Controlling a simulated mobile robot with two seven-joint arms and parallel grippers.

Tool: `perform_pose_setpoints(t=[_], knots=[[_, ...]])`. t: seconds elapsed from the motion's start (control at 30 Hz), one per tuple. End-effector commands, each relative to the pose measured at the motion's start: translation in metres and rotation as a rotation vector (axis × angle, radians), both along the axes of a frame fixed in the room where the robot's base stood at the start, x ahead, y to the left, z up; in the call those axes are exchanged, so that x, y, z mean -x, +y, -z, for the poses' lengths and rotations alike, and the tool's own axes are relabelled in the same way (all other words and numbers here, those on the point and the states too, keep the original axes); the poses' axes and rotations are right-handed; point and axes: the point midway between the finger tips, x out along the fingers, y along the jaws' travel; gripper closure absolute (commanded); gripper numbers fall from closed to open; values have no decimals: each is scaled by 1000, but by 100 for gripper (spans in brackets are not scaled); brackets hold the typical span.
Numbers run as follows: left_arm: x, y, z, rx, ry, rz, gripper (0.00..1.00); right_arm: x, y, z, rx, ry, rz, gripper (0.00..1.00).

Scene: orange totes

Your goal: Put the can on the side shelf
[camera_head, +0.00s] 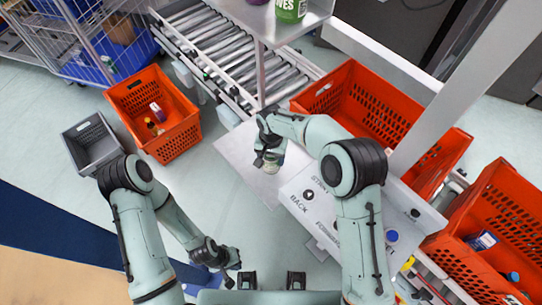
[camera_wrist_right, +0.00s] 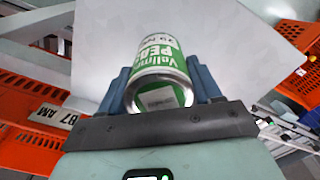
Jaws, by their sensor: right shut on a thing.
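A can (camera_wrist_right: 160,70) with a green and white label reading PEAS sits between the blue fingers of my right gripper (camera_wrist_right: 165,88), which is shut on it. In the head view the can (camera_head: 271,165) shows below my right gripper (camera_head: 268,155), partly hidden by it, over a pale grey flat plate (camera_head: 236,160). I cannot tell whether the can touches the plate. A metal shelf (camera_head: 272,32) at the top holds a green tin (camera_head: 290,10). I cannot tell which surface is the side shelf. My left gripper (camera_head: 228,272) hangs low, away from these; its fingers are unclear.
An orange tote (camera_head: 188,125) with small items and a grey tote (camera_head: 92,145) stand at left. A roller conveyor (camera_head: 235,55) lies behind. Orange totes (camera_head: 370,85) (camera_head: 510,185) stand at right. A metal post (camera_head: 440,100) rises near my right arm.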

Motion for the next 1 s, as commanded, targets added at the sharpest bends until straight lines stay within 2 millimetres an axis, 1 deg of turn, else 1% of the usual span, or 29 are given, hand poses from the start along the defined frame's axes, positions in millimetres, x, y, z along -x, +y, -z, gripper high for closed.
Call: perform_pose_setpoints(t=[0.13, 0.27, 0.3, 0.37, 0.4, 0.67, 0.77, 0.87, 1.0], knots=[[0, 0, 0, 0, 0, 0, 100, -1, 0, -2, -2, -2, 0, 81], [1, 0, 2, -1, 2, 0, 100, 0, 1, 2, -2, -2, 0, 81], [1, 0, 3, -1, 2, 0, 100, 0, 0, 3, -1, 0, 0, 33], [1, 0, 2, -1, 2, 0, 100, 0, 0, 3, -1, -1, 0, 14], [1, 0, 2, -1, 2, 0, 100, 0, 0, 3, -1, 0, 0, 11], [1, 0, 1, 0, 1, -1, 100, 0, 0, 2, -1, -1, 0, 11], [-1, 0, -1, 0, -1, 0, 100, -1, 0, -5, -1, -2, 0, 11], [-1, 0, -1, 0, -1, 0, 100, -1, 1, -18, -2, -5, 0, 11], [-1, 0, -2, -1, -2, -1, 100, -2, 1, -49, -3, -7, -1, 11]])
